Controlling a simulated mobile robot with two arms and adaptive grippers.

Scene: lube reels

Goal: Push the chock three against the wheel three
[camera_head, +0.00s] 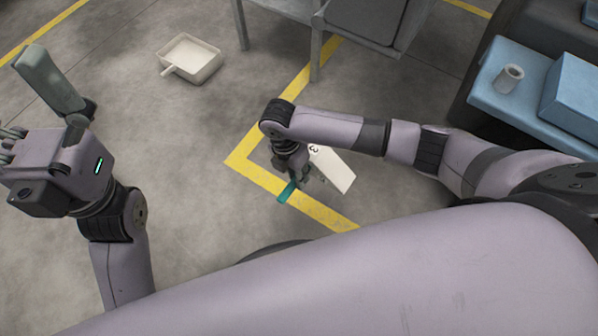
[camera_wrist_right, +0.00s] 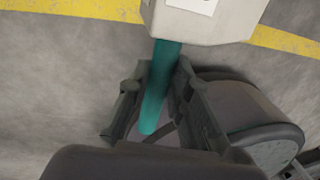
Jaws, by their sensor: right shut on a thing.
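The chock three (camera_head: 335,170) is a pale block with a white label marked 3 and a teal handle (camera_head: 287,192). It is at or close to the floor by the yellow line corner. My right gripper (camera_head: 298,176) is shut on the teal handle. In the right wrist view, the handle (camera_wrist_right: 158,85) runs between the fingers (camera_wrist_right: 157,92) and the chock's block (camera_wrist_right: 205,22) is at the top. My left gripper (camera_head: 12,148) is at the left edge, away from the chock; its fingers are partly cut off. I cannot make out a wheel marked three.
Yellow floor lines (camera_head: 240,162) meet in a corner beside the chock. A pale tray (camera_head: 190,58) lies on the floor at upper left. A grey metal frame (camera_head: 316,45) stands at the top. A blue surface (camera_head: 505,85) with a white roll (camera_head: 509,78) is at upper right. The floor left of centre is clear.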

